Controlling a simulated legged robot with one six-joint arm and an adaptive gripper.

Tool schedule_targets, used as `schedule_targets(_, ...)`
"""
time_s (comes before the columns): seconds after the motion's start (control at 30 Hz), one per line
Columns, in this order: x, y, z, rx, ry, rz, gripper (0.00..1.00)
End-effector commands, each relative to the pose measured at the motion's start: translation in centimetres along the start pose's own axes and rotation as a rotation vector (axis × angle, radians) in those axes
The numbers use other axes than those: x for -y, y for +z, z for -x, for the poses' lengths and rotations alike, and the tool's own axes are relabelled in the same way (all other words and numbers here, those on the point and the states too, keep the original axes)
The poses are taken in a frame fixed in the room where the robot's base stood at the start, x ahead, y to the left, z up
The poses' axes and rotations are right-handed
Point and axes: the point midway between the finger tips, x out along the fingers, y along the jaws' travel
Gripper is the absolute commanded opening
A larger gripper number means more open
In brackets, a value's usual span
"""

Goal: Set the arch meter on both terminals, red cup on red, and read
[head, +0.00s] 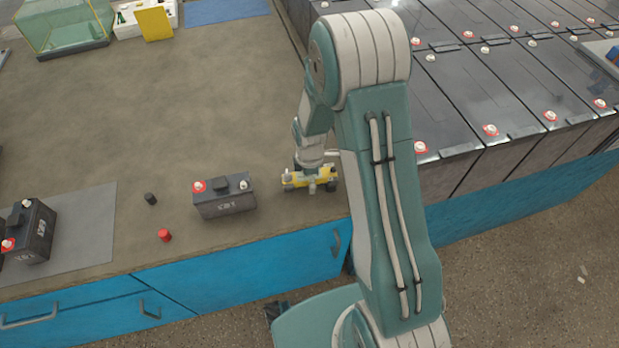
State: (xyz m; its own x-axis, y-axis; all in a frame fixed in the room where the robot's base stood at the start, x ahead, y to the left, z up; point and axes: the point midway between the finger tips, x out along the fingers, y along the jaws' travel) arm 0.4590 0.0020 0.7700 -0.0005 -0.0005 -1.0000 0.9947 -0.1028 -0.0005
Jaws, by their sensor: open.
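A small dark battery (224,203) stands on the bench left of my gripper. It has a red-ringed terminal (199,186) at its left end and a pale terminal (243,184) at its right end, with a black piece between them. A yellow item with grey ends, likely the arch meter (294,181), is right of this battery, apart from it. My gripper (311,176) is at the yellow item, reaching down from above, and is open. The fingers are small and partly hidden, so contact is not clear. The meter's cup colours and its display cannot be made out.
A red cap (165,235) and a black cap (150,198) lie left of the battery. Another battery (32,228) stands on a grey mat (90,232) at far left. Rows of large batteries (480,95) fill the right. A glass box (65,28) and white tray (128,28) are at the back.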

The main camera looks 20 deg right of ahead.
Motion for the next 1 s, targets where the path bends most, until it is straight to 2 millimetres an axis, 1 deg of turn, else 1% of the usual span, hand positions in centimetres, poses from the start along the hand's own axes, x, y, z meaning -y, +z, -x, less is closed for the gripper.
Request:
schedule_targets(0.67,0.01,-0.01,-0.47,0.000,0.000,0.000,0.97)
schedule_targets(0.77,0.01,-0.01,-0.47,0.000,0.000,0.000,0.57)
schedule_targets(0.8,0.01,-0.01,-0.47,0.000,0.000,0.000,0.39)
schedule_targets(0.9,0.00,-0.01,-0.48,0.000,0.000,0.000,0.00)
schedule_targets(1.0,-0.01,-0.01,-0.53,0.000,-0.001,0.000,0.00)
